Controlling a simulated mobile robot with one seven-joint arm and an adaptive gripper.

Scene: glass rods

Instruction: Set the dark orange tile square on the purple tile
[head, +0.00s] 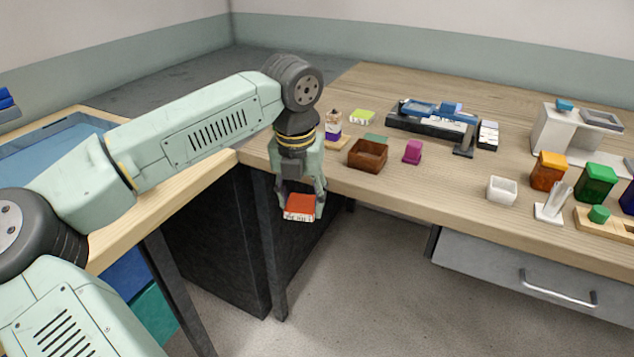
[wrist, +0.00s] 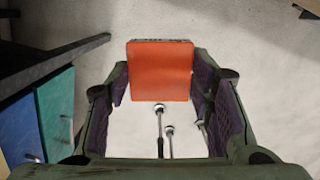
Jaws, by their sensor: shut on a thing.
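The dark orange tile (head: 300,204) has a flat orange top and a pale side with dark marks. My gripper (head: 299,209) is shut on it and holds it in the air, off the front edge of the wooden table. In the wrist view the orange tile (wrist: 160,72) sits between the fingertips (wrist: 160,85), its orange face towards the camera. A small purple piece (head: 333,131) shows in a little stack on the table, behind and right of my gripper; it looks like the purple tile, but is too small to be sure.
A brown open box (head: 367,155) and a magenta block (head: 412,151) stand near the table's front edge (head: 450,205). A yellow-green piece (head: 362,117) lies behind. A dark tray (head: 435,122) lies farther back. A white box (head: 502,190) and coloured jars stand to the right.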

